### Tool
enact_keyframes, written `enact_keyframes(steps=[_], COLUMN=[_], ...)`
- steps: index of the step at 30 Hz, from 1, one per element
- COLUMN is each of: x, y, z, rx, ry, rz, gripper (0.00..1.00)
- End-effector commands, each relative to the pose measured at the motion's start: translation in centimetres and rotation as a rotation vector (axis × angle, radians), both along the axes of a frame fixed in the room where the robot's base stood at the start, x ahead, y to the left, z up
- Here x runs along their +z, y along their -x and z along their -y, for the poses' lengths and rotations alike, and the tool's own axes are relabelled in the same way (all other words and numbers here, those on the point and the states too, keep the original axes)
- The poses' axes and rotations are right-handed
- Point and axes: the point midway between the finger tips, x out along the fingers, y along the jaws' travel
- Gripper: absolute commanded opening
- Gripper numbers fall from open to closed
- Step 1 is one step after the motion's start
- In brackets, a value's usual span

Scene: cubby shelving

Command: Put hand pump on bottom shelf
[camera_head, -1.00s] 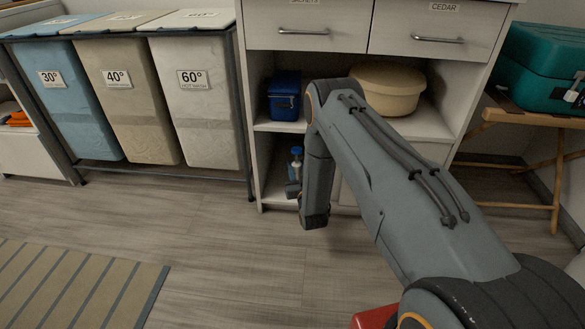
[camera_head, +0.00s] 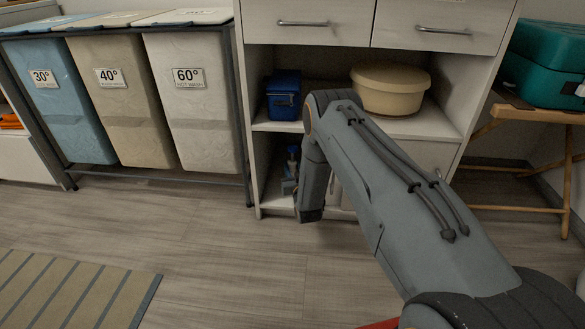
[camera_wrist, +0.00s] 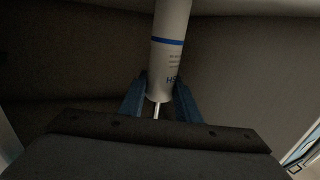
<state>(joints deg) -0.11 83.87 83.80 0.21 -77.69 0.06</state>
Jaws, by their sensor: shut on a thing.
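The hand pump (camera_wrist: 170,40) is a white cylinder with a blue band and dark print, seen in the wrist view. A thin pale rod shows below its near end. My gripper (camera_wrist: 160,95) has its blue fingers shut on that near end. The bottom shelf (camera_head: 272,203) is the low floor of that opening. My arm hides part of it, and I cannot tell whether the pump touches it.
A blue box (camera_head: 284,102) and a cream tub (camera_head: 390,90) stand on the shelf above. A closed door panel (camera_head: 420,160) is to the right of the opening. Laundry bins (camera_head: 195,100) stand at the left, and a teal case (camera_head: 545,65) on a wooden stand at the right.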

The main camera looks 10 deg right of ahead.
Motion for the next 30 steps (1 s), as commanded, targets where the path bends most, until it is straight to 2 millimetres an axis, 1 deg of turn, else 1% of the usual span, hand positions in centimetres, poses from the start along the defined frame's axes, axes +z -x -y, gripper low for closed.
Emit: enact_keyframes(steps=[6,7,9,10,17,21,23,26,30], x=[-0.3,-0.3,-0.3,-0.3,-0.2,0.1,0.1,0.2,0.3], y=[0.0,0.0,0.0,0.0,0.0,0.1,0.8,2.2,5.1], z=[0.0,0.0,0.0,0.0,0.0,0.0,0.0,0.0,0.0], rx=[0.0,0.0,0.0,0.0,0.0,0.0,0.0,0.0,0.0], ry=[0.0,0.0,0.0,0.0,0.0,0.0,0.0,0.0,0.0], rz=[0.0,0.0,0.0,0.0,-0.001,-0.001,-0.003,-0.004,-0.004], gripper=[0.0,0.33,0.45,0.49,0.49,0.49,0.49,0.49,0.49])
